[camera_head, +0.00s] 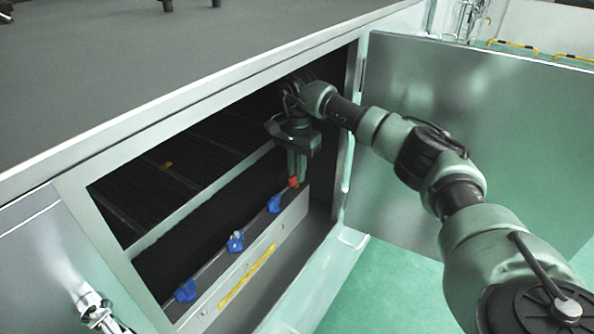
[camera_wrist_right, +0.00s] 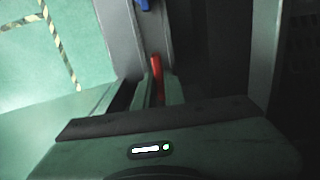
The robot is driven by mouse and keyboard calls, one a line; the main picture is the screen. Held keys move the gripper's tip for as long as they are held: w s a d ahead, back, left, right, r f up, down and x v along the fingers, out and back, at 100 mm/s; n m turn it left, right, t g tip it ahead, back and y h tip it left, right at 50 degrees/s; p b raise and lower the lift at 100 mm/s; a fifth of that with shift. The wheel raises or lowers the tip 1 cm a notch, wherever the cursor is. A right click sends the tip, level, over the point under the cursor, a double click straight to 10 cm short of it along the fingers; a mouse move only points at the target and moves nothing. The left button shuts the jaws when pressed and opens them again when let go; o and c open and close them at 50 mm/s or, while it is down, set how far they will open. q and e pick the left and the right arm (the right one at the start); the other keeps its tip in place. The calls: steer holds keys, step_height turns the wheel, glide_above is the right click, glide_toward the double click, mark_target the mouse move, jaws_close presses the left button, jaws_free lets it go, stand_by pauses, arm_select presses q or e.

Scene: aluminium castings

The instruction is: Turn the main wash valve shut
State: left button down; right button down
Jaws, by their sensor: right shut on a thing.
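The red valve handle (camera_head: 293,181) is at the right end of a row of valves on a pipe inside the open cabinet. My right gripper (camera_head: 295,173) reaches down into the cabinet and is shut on the red handle. In the right wrist view the red handle (camera_wrist_right: 156,72) stands up between the fingers (camera_wrist_right: 157,92), its lower part hidden by them. The valve body under the handle is hard to see. My left gripper is in neither view.
Blue valve handles (camera_head: 235,241) sit along the same pipe to the left. A grey panel with a yellow strip (camera_head: 246,276) runs in front of them. The cabinet frame (camera_head: 190,105) surrounds the opening.

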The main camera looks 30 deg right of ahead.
steer(key=m, duration=0.4)
steer(key=shift+s+m, duration=0.1)
steer(key=shift+m, duration=0.2)
steer(key=m+p, duration=0.1)
steer(key=m, duration=0.3)
steer(key=shift+r+m, duration=0.1)
steer(key=shift+m, duration=0.2)
steer(key=m, duration=0.4)
steer(key=shift+s, duration=0.1)
steer(key=shift+a+m+p, duration=0.1)
steer(key=shift+m+p, duration=0.25)
steer(key=shift+m, duration=1.85)
steer(key=c, duration=1.5)
jaws_free()
